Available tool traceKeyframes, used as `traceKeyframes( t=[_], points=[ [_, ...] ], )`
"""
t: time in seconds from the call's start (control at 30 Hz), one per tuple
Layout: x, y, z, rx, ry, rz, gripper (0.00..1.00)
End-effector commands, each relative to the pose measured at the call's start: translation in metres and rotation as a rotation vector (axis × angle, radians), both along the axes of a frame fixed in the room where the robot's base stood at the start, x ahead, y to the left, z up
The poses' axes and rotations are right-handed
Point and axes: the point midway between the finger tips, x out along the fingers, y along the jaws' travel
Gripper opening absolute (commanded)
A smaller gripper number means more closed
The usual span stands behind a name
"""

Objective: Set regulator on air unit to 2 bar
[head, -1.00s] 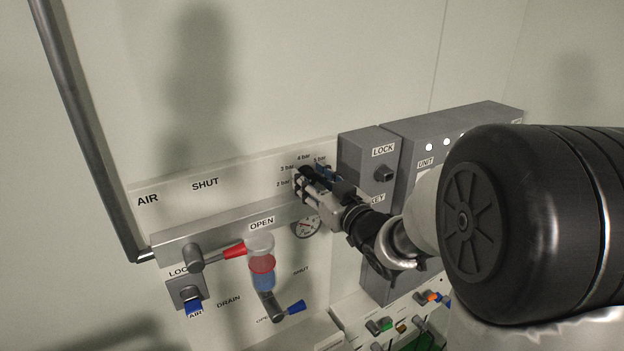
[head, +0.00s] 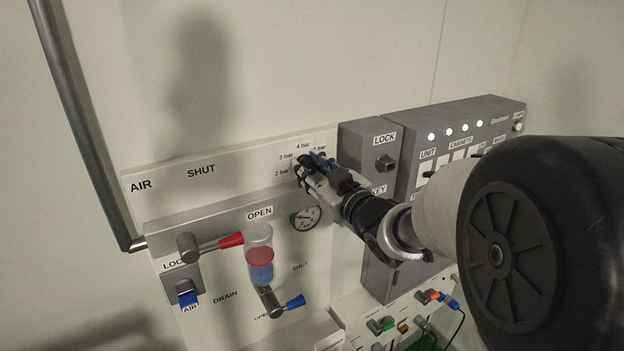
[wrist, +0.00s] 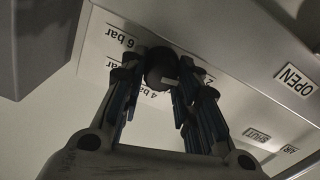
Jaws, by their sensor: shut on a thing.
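The air unit is a pale panel with a grey bar (head: 200,229) along it. Its regulator knob, round and black, shows in the wrist view (wrist: 160,66) with a pale mark on its face. My gripper (head: 309,167) is shut on the regulator knob, with one finger on each side of it in the wrist view. In the head view my fingers hide the knob. Labels "2 bar", "3 bar" and "4 bar" (head: 303,147) show around it. A round gauge (head: 305,217) sits just below my gripper. Its fine markings are too small to read.
A red-handled valve (head: 212,244) points at OPEN left of a clear bowl (head: 260,258). A blue-handled drain valve (head: 281,303) sits below. A grey LOCK box (head: 366,150) and a larger lit cabinet (head: 458,126) stand close on the right.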

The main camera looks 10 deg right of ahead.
Motion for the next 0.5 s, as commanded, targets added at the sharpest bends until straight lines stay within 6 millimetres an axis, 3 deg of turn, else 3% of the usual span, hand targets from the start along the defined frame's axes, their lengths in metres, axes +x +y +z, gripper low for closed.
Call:
traceKeyframes(
  t=[0.33, 0.37, 0.5],
  points=[
    [0.0002, 0.0, 0.0019, -0.016, -0.006, 0.0, 0.05],
    [0.0002, 0.0, 0.0019, -0.016, -0.006, 0.0, 0.31],
    [0.0002, 0.0001, 0.0017, -0.015, -0.006, 0.0, 0.41]
  ],
)
